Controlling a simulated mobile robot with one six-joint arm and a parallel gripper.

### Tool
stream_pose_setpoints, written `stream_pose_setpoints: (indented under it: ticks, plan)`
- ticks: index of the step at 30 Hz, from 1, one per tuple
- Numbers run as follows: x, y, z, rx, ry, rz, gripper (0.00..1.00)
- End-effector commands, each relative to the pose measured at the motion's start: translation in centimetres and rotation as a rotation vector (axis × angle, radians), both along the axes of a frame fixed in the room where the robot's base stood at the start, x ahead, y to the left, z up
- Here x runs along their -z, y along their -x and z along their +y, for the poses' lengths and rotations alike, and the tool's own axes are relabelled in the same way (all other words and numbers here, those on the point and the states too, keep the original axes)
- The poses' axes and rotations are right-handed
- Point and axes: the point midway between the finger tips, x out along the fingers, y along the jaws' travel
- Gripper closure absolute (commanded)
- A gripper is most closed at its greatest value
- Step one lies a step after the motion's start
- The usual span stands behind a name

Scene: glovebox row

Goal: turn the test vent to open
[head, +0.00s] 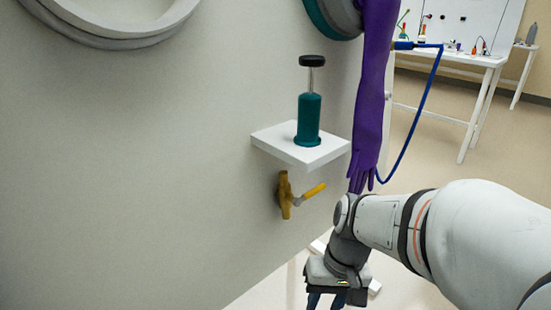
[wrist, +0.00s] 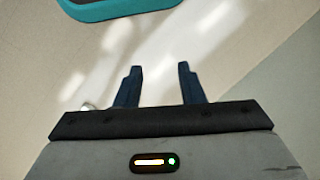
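A yellow valve (head: 285,195) with a short lever (head: 314,190) is mounted on the pale panel, under the small white shelf; it looks like the test vent. The lever points right and slightly up in the head view. My gripper (head: 326,301) is below and to the right of the valve, apart from it, partly cut off by the lower edge. In the wrist view my gripper (wrist: 158,74) has its two dark fingers spread with nothing between them. I cannot make out the valve in the wrist view.
A teal hand pump (head: 308,119) with a black knob stands on the white shelf (head: 283,148). A purple glove (head: 372,95) hangs just right of the shelf, above my wrist. A blue hose (head: 427,95) loops behind it. A white table (head: 450,76) stands farther back.

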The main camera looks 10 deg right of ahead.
Motion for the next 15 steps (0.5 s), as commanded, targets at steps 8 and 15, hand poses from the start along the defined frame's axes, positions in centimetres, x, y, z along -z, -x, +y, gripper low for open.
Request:
stream_pose_setpoints:
  ticks: [8,15]
  plan:
    - [-5.3,-5.5,3.0,0.163,-0.732,0.123,0.65]
    - [-9.9,-14.1,-2.0,0.348,-1.229,-0.229,0.65]
